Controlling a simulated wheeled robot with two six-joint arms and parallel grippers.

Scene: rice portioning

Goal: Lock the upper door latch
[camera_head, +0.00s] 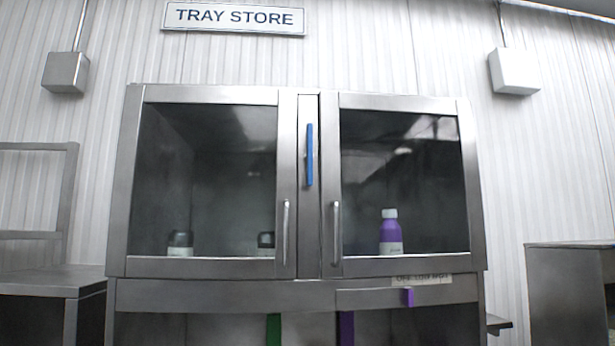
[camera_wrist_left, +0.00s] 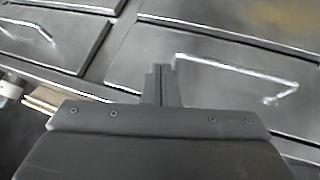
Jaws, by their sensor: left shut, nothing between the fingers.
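The steel cabinet has a left glass door (camera_head: 206,266) and a right glass door (camera_head: 405,266), both closed. A blue latch bar (camera_head: 309,155) stands upright on the narrow post between the doors, near their top. Each door has a vertical bar handle, the left one (camera_head: 286,232) and the right one (camera_head: 337,233), near the centre post. My left gripper (camera_wrist_left: 160,70) shows only in the left wrist view, its fingers shut and empty, over grey metal panels. The blue latch does not show in that view. My right gripper is in neither view.
A purple tab (camera_head: 407,297) is below the right door. Steel counters stand at left (camera_head: 45,280) and right (camera_head: 570,290). The space before the doors looks clear.

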